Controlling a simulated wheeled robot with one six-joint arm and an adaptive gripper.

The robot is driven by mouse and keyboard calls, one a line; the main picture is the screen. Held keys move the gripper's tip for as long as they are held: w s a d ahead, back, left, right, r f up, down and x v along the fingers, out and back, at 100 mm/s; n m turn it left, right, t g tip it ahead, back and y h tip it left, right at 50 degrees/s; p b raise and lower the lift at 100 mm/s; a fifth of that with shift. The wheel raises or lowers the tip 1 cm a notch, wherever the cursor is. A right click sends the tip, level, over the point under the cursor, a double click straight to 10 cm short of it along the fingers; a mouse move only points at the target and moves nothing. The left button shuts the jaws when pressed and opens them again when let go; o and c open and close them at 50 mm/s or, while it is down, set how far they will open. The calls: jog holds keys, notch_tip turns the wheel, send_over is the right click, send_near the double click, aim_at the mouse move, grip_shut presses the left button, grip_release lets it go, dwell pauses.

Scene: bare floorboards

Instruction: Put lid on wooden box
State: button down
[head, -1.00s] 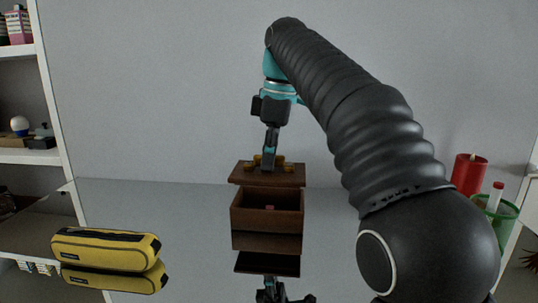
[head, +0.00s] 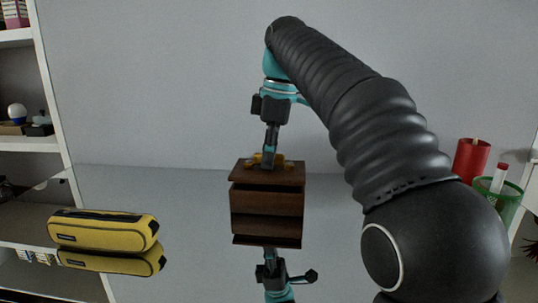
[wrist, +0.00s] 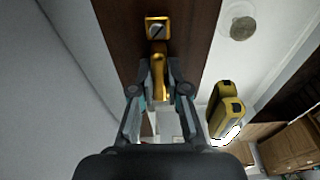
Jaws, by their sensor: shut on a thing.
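The brown wooden lid (head: 267,174) has a brass-coloured handle on top and also shows in the wrist view (wrist: 195,30). My gripper (head: 268,160) is shut on the handle from above; in the wrist view its fingers (wrist: 159,92) close on both sides of the handle (wrist: 157,68). The wooden box (head: 267,199) stands upright on the table, directly below the lid. The lid looks level and covers the box's opening. A dark strip shows between lid and box front; I cannot tell whether they touch. The box's inside is hidden.
The glossy table (head: 190,240) mirrors the box and my gripper. A yellow pencil case (head: 103,229) lies at left, well apart. A red cylinder (head: 471,160) and a green holder (head: 497,198) stand at right, beyond my arm. A white shelf (head: 42,100) is at far left.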

jog(key=shift+f+b, duration=0.5)
jog(key=shift+f, duration=0.3)
dwell(0.9)
jog(key=c, duration=1.1)
grip_release()
notch_tip(320, 180, up, 5)
jog(key=p, duration=0.4)
jog(key=shift+f, duration=0.15)
jog(key=shift+r, duration=1.15)
